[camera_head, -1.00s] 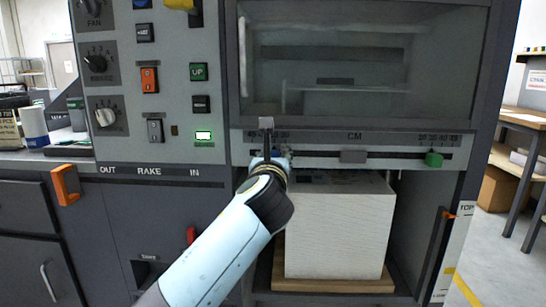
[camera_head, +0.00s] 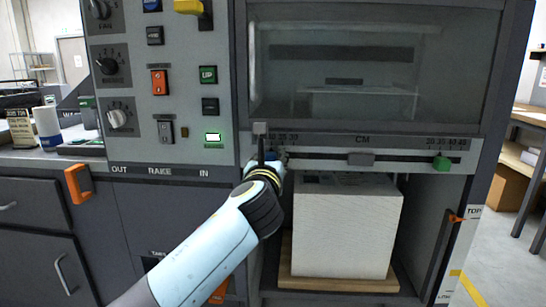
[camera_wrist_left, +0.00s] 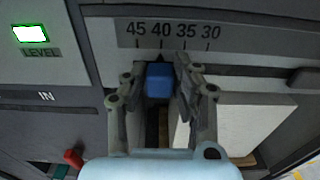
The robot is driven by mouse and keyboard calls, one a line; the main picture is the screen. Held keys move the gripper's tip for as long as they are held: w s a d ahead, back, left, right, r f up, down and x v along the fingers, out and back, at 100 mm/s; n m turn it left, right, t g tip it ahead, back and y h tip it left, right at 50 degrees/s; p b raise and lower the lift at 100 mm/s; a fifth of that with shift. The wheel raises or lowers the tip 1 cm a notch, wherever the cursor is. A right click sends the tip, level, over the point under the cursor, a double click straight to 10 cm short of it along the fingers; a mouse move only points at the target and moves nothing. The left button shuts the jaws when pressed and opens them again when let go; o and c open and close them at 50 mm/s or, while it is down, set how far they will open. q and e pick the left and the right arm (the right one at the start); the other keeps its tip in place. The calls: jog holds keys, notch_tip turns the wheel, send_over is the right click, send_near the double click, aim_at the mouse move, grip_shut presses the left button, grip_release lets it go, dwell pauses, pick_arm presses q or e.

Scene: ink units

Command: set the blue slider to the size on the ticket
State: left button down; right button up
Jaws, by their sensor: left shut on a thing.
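The blue slider (camera_wrist_left: 158,80) sits on a rail under a printed scale (camera_wrist_left: 170,35) in the left wrist view. Its dark pointer stands at the 40 mark, between 45 and 35. My left gripper (camera_wrist_left: 158,85) is shut on the slider, one finger on each side. In the head view my left gripper (camera_head: 268,165) reaches the left end of the rail and mostly hides the slider. My right gripper is not in view.
A grey block (camera_head: 361,159) and a green slider (camera_head: 442,163) sit further right on the rail. A white paper stack (camera_head: 345,230) stands on a wooden board below. Knobs and switches fill the panel at left, with an orange handle (camera_head: 78,184) beneath.

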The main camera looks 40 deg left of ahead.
pick_arm(q)
jog(key=c, duration=1)
grip_release()
jog(key=shift+c, duration=0.2)
jog(key=v, duration=1.2)
jog(key=shift+s, duration=0.1)
